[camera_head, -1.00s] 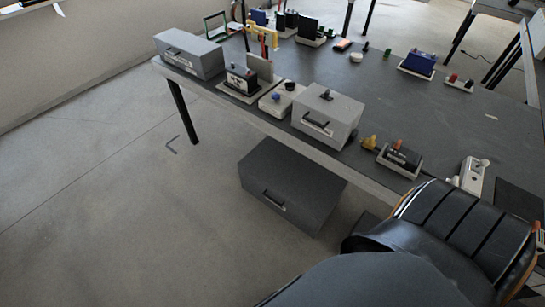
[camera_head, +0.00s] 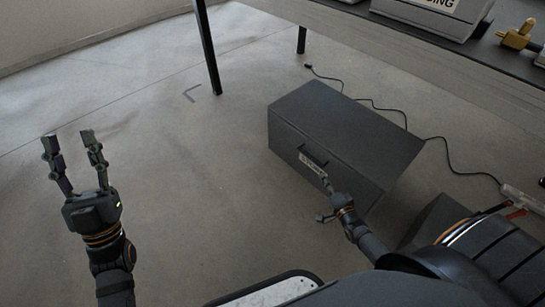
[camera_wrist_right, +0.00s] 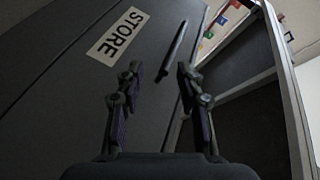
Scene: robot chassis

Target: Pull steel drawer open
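The dark grey steel drawer unit (camera_head: 345,125) stands on the floor under the table. Its front looks flush and closed, with a dark bar handle (camera_head: 314,160) and a STORE label. In the right wrist view, the white STORE label (camera_wrist_right: 118,36) and the handle (camera_wrist_right: 175,45) show on the drawer front. My right gripper (camera_head: 323,198) is in front of the drawer, just below the handle. In the wrist view its fingers (camera_wrist_right: 160,72) are apart and empty, with the handle ahead near the right-hand finger. My left gripper (camera_head: 68,140) is open and empty, far left of the drawer.
A table (camera_head: 420,60) with objects on it overhangs behind the drawer; its leg (camera_head: 207,50) stands at the upper left. A black cable (camera_head: 455,160) runs across the floor to the right. The floor left of the drawer is clear.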

